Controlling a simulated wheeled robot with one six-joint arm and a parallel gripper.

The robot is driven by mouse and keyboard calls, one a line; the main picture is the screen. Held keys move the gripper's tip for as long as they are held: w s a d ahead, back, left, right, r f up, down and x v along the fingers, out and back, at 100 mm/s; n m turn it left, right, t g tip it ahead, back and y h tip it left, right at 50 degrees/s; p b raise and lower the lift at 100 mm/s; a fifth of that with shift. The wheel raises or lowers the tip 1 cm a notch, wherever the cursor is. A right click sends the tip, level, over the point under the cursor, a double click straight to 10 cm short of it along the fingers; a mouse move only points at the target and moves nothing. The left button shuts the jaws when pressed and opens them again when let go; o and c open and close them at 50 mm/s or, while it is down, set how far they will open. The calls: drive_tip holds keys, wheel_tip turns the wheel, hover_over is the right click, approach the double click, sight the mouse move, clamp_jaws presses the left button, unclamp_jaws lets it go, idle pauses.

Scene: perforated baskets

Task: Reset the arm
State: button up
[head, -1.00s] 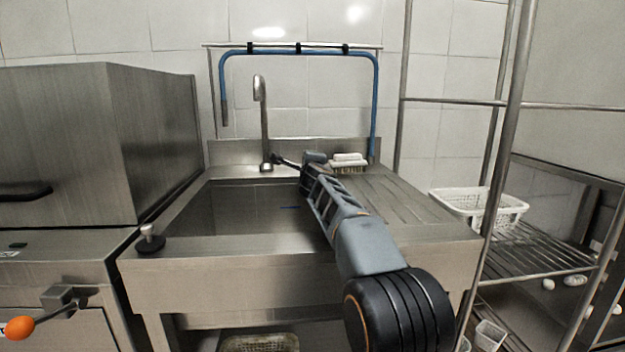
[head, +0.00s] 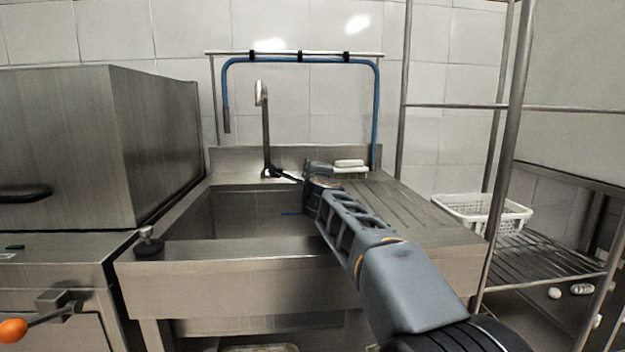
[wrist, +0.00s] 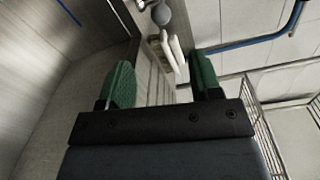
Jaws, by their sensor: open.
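My arm reaches over the front edge of the steel sink (head: 250,215) toward its back rim. My gripper (wrist: 160,82) shows in the wrist view with two green fingertips set wide apart, open and with nothing between them. In the head view the fingers are mostly hidden behind my arm. Beyond the fingertips the wrist view shows white items in a small rack (wrist: 172,50); in the head view this rack (head: 350,168) stands on the sink's back right corner.
The faucet (head: 265,125) stands at the sink's back edge. A blue hose (head: 375,120) hangs on a rail above. A white perforated basket (head: 483,214) sits on the wire shelf at right. A steel cabinet (head: 150,130) stands at left.

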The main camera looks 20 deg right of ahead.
drive_tip(key=s+a+r+n+g+y+p, duration=0.4)
drive_tip(key=s+a+r+n+y+p, duration=0.65)
drive_tip(key=p, duration=1.15)
drive_tip(key=s+d+n+g+h+p, duration=0.2)
drive_tip(key=s+n+p, duration=0.4)
drive_tip(key=s+p, duration=0.4)
drive_tip(key=s+d+n+g+h+p, duration=0.3)
drive_tip(key=s+n+g+h+p, duration=0.2)
drive_tip(key=s+p, duration=0.4)
drive_tip(key=s+n+g, duration=0.1)
drive_tip(key=s+g, duration=0.1)
drive_tip(key=s, duration=0.1)
drive_tip(key=shift+s+d+r+g+p, duration=0.15)
drive_tip(key=shift+d+r+g+p, duration=0.1)
drive_tip(key=shift+g+p, duration=0.1)
